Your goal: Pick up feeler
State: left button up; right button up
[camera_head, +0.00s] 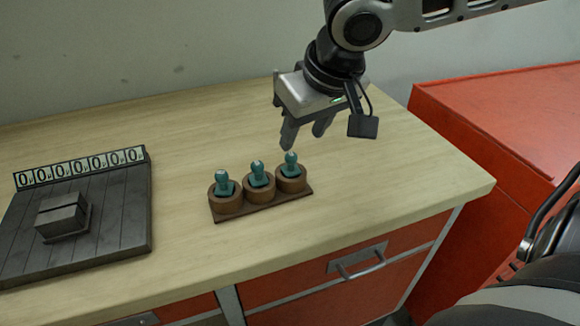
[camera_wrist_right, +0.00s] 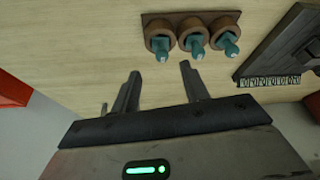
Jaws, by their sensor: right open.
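Three teal peg-shaped pieces, which may be the feelers, stand upright in round brown cups on a wooden holder (camera_head: 262,207). In the head view they are the left piece (camera_head: 223,183), the middle piece (camera_head: 257,173) and the right piece (camera_head: 291,164). My right gripper (camera_head: 305,139) is above and behind the right cup, open and empty, fingers pointing down. In the right wrist view my gripper's two fingers (camera_wrist_right: 160,84) are spread apart, and the holder (camera_wrist_right: 190,20) lies beyond their tips. My left gripper is out of view.
A dark slatted board (camera_head: 105,215) with a grey block (camera_head: 62,215) and a row of zero digits (camera_head: 80,166) stands at the left of the wooden counter (camera_head: 400,180). A red cabinet (camera_head: 490,120) is at the right. The counter around the holder is clear.

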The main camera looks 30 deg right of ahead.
aim_at(291, 154)
jog(key=x, duration=0.7)
jog(key=shift+w+a+f, duration=0.15)
jog(key=shift+w, duration=0.25)
grip_shut()
